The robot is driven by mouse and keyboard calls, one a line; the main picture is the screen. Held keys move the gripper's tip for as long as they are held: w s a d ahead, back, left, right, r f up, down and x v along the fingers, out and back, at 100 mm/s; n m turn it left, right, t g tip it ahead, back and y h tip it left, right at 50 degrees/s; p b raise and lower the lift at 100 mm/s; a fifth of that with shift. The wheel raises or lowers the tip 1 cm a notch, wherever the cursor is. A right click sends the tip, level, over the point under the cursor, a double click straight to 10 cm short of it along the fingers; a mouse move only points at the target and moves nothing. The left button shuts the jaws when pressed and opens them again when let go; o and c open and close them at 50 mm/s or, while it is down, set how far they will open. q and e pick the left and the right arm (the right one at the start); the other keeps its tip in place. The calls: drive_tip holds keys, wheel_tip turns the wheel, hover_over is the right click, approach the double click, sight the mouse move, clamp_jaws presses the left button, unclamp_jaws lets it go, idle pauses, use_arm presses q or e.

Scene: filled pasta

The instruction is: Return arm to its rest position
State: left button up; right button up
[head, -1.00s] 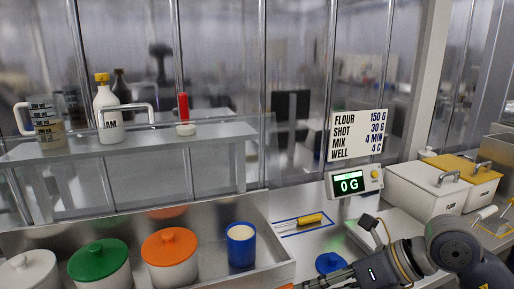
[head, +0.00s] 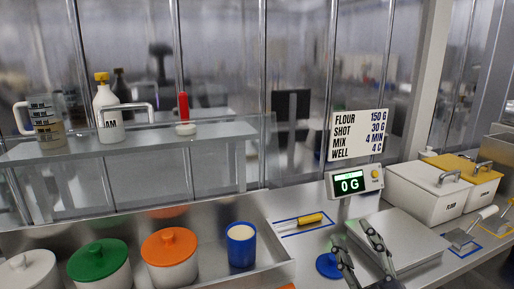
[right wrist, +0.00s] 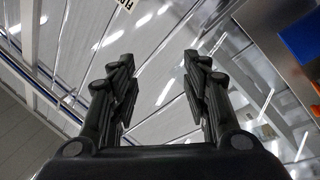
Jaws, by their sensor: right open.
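My right gripper (head: 357,242) is at the lower right of the head view, in front of the scale's flat metal plate (head: 410,238). In the right wrist view its two fingers (right wrist: 160,75) stand wide apart with nothing between them. A blue round lid (head: 328,265) lies on the counter just left of the gripper. My left gripper is not in the head view.
A blue cup (head: 241,245) with pale contents stands beside the orange-lidded jar (head: 170,258) and green-lidded jar (head: 99,262). A yellow-handled tool (head: 310,220) lies in a blue outline. The scale display (head: 349,184) reads 0 G. White bins (head: 428,190) stand at right.

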drive_tip(key=s+d+f+m+g+h, duration=0.25)
drive_tip(key=s+f+g, duration=0.2)
drive_tip(key=f, duration=0.65)
drive_tip(key=s+d+f+m+g+h, duration=0.25)
drive_tip(key=f+m+g, duration=0.2)
drive_tip(key=f, duration=0.55)
drive_tip(key=s+a+f+g+y, duration=0.35)
drive_tip(key=s+f+g, duration=0.55)
drive_tip(key=s+f, duration=0.7)
drive_tip(key=s+f+g, duration=0.1)
drive_tip(key=s+f, duration=0.1)
drive_tip(key=f, duration=1)
drive_tip(key=s+f, duration=0.2)
drive_tip(key=f, duration=1.1)
drive_tip(key=s+d+f+g+h, duration=0.1)
drive_tip(key=s+d+f, duration=0.1)
drive_tip(key=s+f, duration=1.2)
drive_tip(key=shift+s+d, duration=0.3)
drive_tip(key=shift+s, duration=0.95)
drive_tip(key=shift+f, duration=0.1)
